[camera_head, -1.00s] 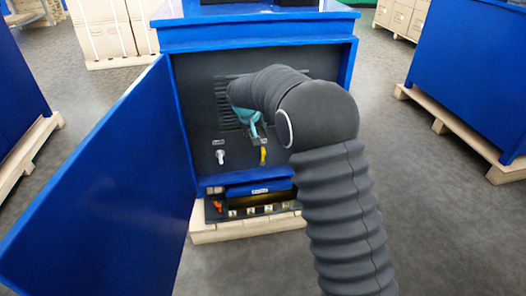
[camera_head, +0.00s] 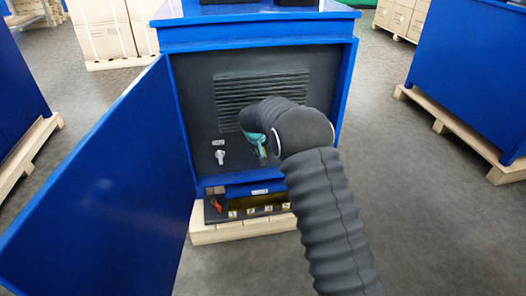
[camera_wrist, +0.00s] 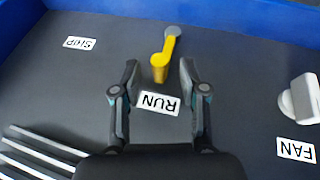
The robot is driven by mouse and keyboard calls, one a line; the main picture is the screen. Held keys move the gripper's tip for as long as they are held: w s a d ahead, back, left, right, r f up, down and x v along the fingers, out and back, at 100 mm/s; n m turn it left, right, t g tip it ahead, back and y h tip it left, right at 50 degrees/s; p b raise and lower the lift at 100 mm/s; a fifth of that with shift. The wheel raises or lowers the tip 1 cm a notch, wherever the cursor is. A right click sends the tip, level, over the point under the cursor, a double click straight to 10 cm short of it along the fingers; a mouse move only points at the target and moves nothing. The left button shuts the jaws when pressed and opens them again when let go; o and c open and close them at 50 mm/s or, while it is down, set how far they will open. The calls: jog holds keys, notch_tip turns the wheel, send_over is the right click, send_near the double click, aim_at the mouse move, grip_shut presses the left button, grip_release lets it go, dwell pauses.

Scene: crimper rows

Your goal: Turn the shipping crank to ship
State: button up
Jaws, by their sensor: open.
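The yellow crank (camera_wrist: 164,55) shows in the wrist view on a dark panel, with a round grey pivot at its top end. Its handle end points toward the RUN label (camera_wrist: 159,103). The SHIP label (camera_wrist: 79,43) is to the left of the crank. My gripper (camera_wrist: 159,75) is open, one finger on each side of the crank's handle end, with gaps visible; contact is not seen. In the head view my gripper (camera_head: 259,147) is inside the open blue cabinet in front of the panel, and it and my arm mostly hide the crank.
A grey FAN knob (camera_wrist: 300,98) sits to the right in the wrist view. Vent slots (camera_head: 262,92) are in the panel. The open blue door (camera_head: 100,185) stands at left. An orange lever (camera_head: 216,206) is low in the cabinet.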

jog(key=shift+w+f, duration=0.1)
jog(key=shift+f, duration=0.1)
grip_shut()
